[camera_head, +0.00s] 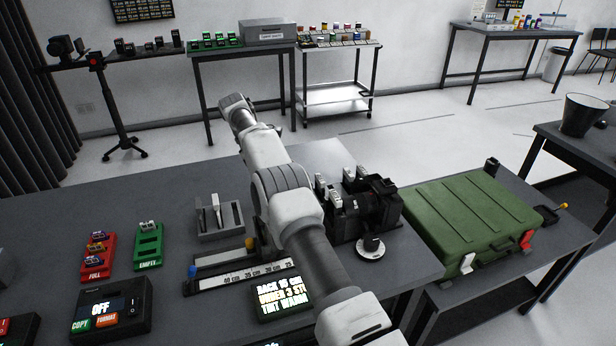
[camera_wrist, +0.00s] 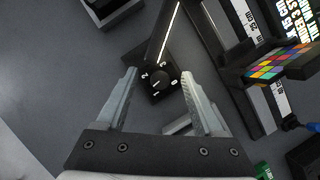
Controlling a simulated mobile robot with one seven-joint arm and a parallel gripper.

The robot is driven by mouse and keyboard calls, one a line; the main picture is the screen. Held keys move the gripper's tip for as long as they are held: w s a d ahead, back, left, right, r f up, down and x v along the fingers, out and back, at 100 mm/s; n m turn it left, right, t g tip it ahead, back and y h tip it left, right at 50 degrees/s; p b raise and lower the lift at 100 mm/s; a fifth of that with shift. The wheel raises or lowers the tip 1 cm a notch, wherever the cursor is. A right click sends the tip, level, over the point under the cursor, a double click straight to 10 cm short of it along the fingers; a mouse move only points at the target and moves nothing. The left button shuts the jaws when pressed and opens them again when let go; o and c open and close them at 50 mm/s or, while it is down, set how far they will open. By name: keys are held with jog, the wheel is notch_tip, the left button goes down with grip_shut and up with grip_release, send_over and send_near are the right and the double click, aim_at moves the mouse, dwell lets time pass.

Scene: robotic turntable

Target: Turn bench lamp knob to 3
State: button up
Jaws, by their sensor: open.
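The bench lamp knob (camera_wrist: 158,79) is a small dark round dial at the end of a black bar with a bright light strip (camera_wrist: 167,30) in the wrist view. White numerals 0, 1, 2 and 3 stand around it. I cannot tell which numeral its pointer faces. My gripper (camera_wrist: 159,73) is open, with one finger on each side of the knob in the picture. I cannot tell whether the fingers touch it or hover above it. In the head view the gripper and knob do not show clearly; my arm covers that part of the bench.
A colour-patch block (camera_wrist: 278,63) and a scaled rail (camera_wrist: 245,20) lie right of the knob in the wrist view. In the head view, a lit text screen (camera_head: 283,297), black device (camera_head: 365,207) and green case (camera_head: 470,217) stand near my arm.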

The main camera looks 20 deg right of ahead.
jog(key=d+b, duration=0.1)
jog(key=b, duration=0.2)
jog(key=shift+s, duration=0.35)
jog(key=s+d+r, duration=0.5)
jog(key=d+r, duration=0.1)
jog(key=d, duration=0.2)
jog(key=shift+r, duration=0.15)
